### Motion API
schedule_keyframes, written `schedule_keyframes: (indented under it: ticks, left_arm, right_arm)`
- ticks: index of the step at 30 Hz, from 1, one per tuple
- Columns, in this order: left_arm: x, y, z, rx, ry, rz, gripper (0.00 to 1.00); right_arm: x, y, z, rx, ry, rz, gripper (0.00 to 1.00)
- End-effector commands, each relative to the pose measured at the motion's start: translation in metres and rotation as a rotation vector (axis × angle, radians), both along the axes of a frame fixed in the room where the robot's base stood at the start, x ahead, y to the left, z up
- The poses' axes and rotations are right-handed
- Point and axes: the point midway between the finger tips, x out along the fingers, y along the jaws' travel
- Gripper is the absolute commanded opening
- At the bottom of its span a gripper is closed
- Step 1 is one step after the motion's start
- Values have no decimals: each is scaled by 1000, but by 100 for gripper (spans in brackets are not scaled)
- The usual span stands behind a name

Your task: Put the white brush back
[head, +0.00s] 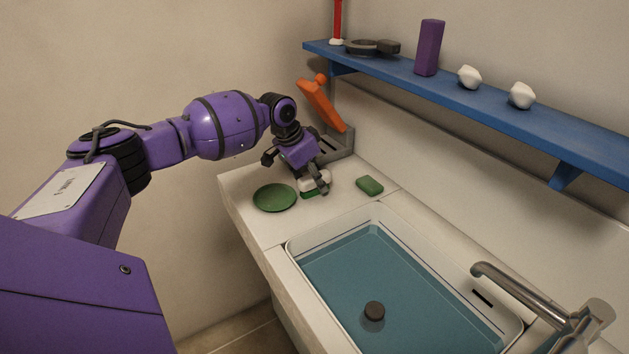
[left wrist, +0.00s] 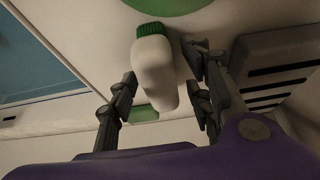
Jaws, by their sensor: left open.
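The white brush (head: 315,180) with green bristles sits on the white counter in the head view, partly hidden by my left gripper (head: 303,173). In the left wrist view the brush (left wrist: 153,66) has its white body between the fingers of my left gripper (left wrist: 162,78), with the green bristle end toward the top. The fingers are open on either side of it. I cannot tell whether a finger touches it. A grey slotted rack (head: 338,148) stands behind, in the counter's corner; it also shows in the left wrist view (left wrist: 270,58). My right gripper is out of view.
A green plate (head: 275,198) and a green sponge (head: 369,185) lie close by. An orange item (head: 320,103) leans at the rack. The water-filled sink (head: 292,245) and tap (head: 510,287) are in front. A blue shelf (head: 440,91) runs above.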

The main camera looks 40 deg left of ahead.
Motion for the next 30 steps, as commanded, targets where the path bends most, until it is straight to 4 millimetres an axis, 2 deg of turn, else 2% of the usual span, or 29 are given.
schedule_keyframes:
  ticks: [9,15,21,30]
  left_arm:
    - [-23,11,61,3,-2,1,46]
    - [-36,16,92,1,-1,2,46]
    - [-41,18,104,0,0,1,46]
    - [-41,18,105,0,0,0,46]
  right_arm:
    - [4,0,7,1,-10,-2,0]
    - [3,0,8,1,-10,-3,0]
    - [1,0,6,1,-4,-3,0]
    - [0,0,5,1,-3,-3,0]
